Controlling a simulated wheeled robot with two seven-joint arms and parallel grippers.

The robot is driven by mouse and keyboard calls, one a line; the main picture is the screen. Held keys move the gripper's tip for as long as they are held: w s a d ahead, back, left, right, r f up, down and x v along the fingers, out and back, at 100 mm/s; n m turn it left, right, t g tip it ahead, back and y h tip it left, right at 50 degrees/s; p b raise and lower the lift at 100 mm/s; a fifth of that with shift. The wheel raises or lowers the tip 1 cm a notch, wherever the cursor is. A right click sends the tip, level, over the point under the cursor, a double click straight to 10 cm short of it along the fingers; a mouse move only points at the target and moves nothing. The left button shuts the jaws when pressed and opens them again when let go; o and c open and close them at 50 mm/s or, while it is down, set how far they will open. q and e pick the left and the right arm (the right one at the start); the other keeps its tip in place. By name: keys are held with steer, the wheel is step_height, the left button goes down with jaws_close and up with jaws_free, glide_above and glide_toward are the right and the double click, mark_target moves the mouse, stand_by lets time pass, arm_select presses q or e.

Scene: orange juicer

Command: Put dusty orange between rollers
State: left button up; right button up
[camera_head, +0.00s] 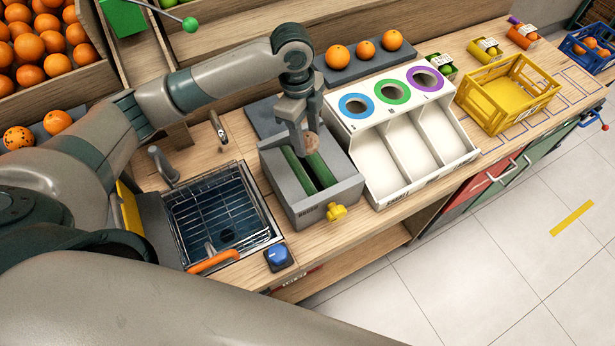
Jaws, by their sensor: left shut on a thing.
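The dusty orange (311,143) looks brownish and dull. It is between the fingers of my left gripper (304,145), which is shut on it and points down. The gripper and orange are over the grey roller box (346,188), near its far end. The green rollers (319,171) lie side by side inside the box. The orange is at or just above the rollers; I cannot tell whether it touches them. Part of the orange is hidden by the fingers. My right gripper is not in view.
A white three-slot sorter (468,152) stands right of the box, with a yellow crate (507,97) beyond. A sink with a wire rack (222,215) is at left. Several oranges (337,56) sit on a dark tray behind. A yellow knob (337,212) sticks out at the box's front.

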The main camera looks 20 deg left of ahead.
arm_select(q)
steer(key=shift+f, duration=0.1)
steer(key=shift+d+f+b, duration=0.15)
steer(key=shift+f+b, duration=0.9)
steer(key=shift+f, duration=2.45)
steer(key=o, duration=1.1)
steer(key=shift+o, duration=0.2)
steer(key=shift+r, duration=0.15)
steer(key=shift+r+b, duration=0.35)
steer(key=shift+r, duration=0.2)
steer(key=r+b, duration=0.1)
steer(key=r, duration=0.4)
steer(key=a+r+b, duration=0.1)
steer(key=r+b, duration=0.1)
steer(key=r, duration=0.3)
steer(key=a+r+b, duration=0.1)
steer(key=r, duration=0.4)
steer(key=shift+w+r, duration=0.1)
steer(key=shift+w, duration=0.05)
steer(key=shift+r+b, duration=0.3)
steer(key=shift+r, duration=0.1)
